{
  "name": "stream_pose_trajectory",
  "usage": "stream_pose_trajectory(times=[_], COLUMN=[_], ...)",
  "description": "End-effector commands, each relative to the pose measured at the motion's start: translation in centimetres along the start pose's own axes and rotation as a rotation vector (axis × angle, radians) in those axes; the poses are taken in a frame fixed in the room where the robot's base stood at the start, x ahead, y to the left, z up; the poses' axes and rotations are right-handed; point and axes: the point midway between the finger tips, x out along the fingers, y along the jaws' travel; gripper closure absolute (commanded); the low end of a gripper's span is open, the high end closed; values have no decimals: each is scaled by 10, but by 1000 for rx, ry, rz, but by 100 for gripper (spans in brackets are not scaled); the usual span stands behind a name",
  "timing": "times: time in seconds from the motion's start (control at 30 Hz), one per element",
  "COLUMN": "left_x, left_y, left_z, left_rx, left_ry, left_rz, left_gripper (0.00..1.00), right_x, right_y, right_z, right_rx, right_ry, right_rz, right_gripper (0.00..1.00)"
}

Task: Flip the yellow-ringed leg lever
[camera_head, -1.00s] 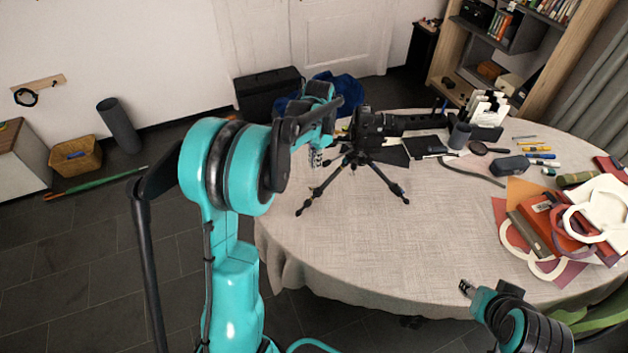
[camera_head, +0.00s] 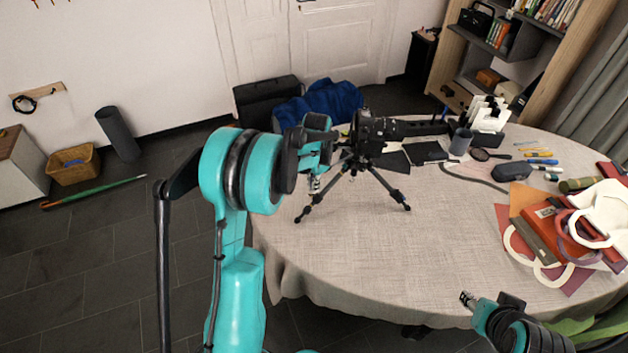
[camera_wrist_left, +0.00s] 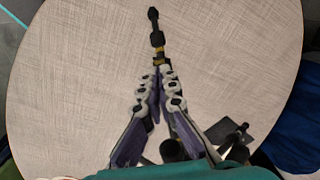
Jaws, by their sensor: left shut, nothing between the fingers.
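A black tripod (camera_head: 372,165) stands on the round table with a camera and long lens (camera_head: 372,128) on top. In the left wrist view, one dark leg (camera_wrist_left: 156,38) runs away from my fingers, with a yellow ring (camera_wrist_left: 159,60) on it. My left gripper (camera_wrist_left: 161,70) is shut and empty, its fingertips right at or just short of the ring; I cannot tell whether they touch. In the head view the left gripper (camera_head: 315,184) is beside the tripod's left leg. The lever itself is too small to make out. My right gripper (camera_head: 467,299) is over the front table edge, far from the tripod.
The tabletop (camera_head: 400,250) is clear in front of the tripod. A blue cloth (camera_head: 330,101) lies beyond the table.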

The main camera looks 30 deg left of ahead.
Motion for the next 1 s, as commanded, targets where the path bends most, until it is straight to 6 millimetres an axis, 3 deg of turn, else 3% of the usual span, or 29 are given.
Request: stream_pose_trajectory(times=[0.2,1.0], left_x=[11,11], left_y=[0,-1], left_z=[0,-1], left_rx=[0,-1], left_ry=[0,13], left_rz=[0,0], left_gripper=[100,100], right_x=[3,3], right_y=[0,0], right_z=[2,2], right_rx=[0,0], right_ry=[0,0], right_rz=[0,0], right_gripper=[60,60])
